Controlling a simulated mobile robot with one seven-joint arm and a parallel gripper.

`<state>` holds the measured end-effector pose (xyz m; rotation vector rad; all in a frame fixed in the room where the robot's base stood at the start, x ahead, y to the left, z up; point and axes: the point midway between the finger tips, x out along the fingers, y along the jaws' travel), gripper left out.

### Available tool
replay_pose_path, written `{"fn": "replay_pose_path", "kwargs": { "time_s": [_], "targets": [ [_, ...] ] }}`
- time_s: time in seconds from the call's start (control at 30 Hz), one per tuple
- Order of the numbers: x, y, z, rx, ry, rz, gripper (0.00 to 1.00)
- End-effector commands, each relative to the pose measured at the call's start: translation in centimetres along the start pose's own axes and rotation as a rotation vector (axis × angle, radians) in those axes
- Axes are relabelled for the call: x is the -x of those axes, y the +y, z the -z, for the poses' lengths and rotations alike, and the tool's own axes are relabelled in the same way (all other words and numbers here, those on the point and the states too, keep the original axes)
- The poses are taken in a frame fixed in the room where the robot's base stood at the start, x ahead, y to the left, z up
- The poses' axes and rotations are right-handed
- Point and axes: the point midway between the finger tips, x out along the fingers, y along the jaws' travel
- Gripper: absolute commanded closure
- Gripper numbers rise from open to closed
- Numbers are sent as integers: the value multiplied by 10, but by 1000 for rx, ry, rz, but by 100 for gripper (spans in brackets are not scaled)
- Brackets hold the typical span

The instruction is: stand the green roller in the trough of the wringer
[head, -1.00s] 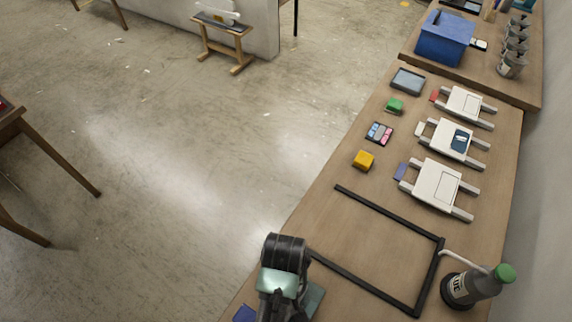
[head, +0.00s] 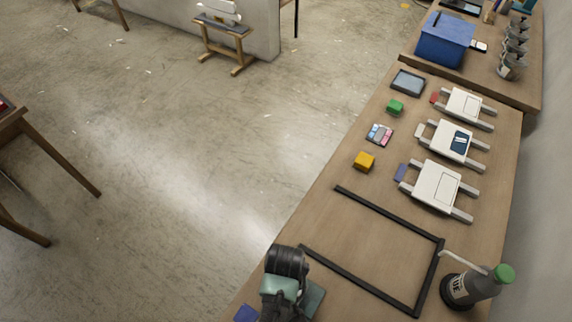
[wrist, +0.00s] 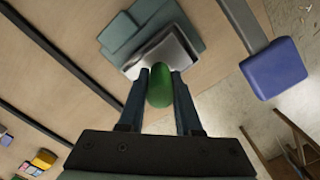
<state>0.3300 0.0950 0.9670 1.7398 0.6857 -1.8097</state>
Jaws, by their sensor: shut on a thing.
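The green roller (wrist: 161,88) is between the two fingers of my gripper (wrist: 159,76) in the wrist view, and the gripper is shut on it. The wringer (wrist: 125,38) lies just beyond the fingertips, a teal stepped block with a shiny grey trough (wrist: 172,50). The roller's far end overlaps the trough's near edge in the picture; I cannot tell whether they touch. In the head view my arm covers most of the wringer, and only a teal corner (head: 314,298) shows. The roller is hidden there.
A black frame (head: 391,218) lies on the table close by, with a bottle (head: 475,287) at its right corner. A blue block (wrist: 274,70) is at the table's edge beside the wringer. A yellow block (head: 364,161) and white panels (head: 437,186) stand farther off.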

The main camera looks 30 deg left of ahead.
Motion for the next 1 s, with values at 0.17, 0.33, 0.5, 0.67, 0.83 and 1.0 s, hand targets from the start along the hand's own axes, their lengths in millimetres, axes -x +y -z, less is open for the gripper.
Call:
{"fn": "replay_pose_path", "kwargs": {
  "time_s": [0.17, 0.33, 0.5, 0.67, 0.83, 1.0],
  "targets": [
    [-8, -1, -3, -1, -8, 2, 100],
    [-8, -1, -3, -1, -8, 3, 40],
    [-7, -1, -3, -1, -7, 2, 37],
    [-5, -1, -2, -1, -6, 2, 37],
    [12, 0, -2, -1, -2, 0, 37],
    [43, 0, -1, -1, 1, -1, 37]
  ]
}}
